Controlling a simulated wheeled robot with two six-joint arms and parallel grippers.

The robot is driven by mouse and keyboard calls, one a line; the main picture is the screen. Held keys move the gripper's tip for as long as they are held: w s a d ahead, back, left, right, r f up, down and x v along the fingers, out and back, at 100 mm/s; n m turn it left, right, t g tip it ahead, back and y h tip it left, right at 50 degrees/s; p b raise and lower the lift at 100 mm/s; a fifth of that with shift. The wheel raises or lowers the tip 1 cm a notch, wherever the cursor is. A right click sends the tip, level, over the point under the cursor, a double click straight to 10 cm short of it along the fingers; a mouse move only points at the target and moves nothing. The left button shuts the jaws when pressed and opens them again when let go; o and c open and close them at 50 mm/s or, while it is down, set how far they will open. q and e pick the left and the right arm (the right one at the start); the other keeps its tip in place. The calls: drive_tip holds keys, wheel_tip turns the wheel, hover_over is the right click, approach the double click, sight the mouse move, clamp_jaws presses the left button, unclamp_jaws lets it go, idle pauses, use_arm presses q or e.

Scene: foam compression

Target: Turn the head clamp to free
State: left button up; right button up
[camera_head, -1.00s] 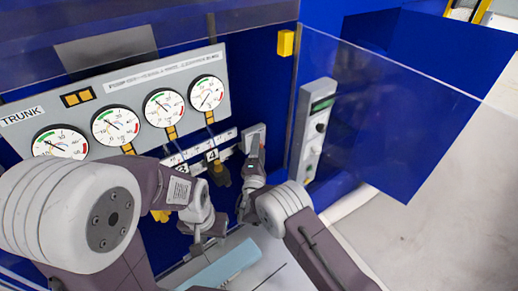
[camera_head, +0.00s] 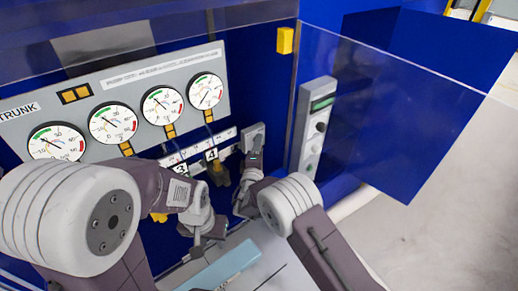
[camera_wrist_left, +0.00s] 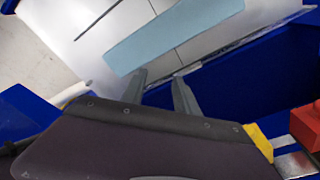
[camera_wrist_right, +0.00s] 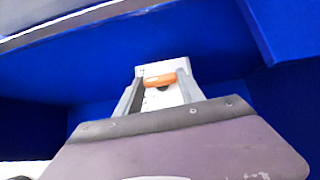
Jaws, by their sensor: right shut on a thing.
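The head clamp is an orange handle (camera_wrist_right: 161,79) on a pale plate (camera_wrist_right: 160,68) in the right wrist view. The same plate (camera_head: 254,130) shows on the blue wall in the head view, right of the number 4 label. My right gripper (camera_wrist_right: 159,88) is shut on the orange handle, with one finger at each side. In the head view my right gripper (camera_head: 252,163) is just below the plate, and the handle is mostly hidden there. My left gripper (camera_wrist_left: 157,85) is open and empty, near a light-blue block (camera_wrist_left: 172,36). It also shows in the head view (camera_head: 204,240).
A gauge panel (camera_head: 130,82) with several dials is at the left. A grey control box (camera_head: 313,127) stands right of the clamp plate, beside a see-through blue panel (camera_head: 390,120). The light-blue block (camera_head: 220,265) lies on a pale surface below. Floor at the right is clear.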

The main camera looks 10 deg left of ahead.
drive_tip(key=o, duration=1.4)
drive_tip(key=shift+c, duration=0.2)
use_arm(q)
drive_tip(key=shift+r, duration=0.15)
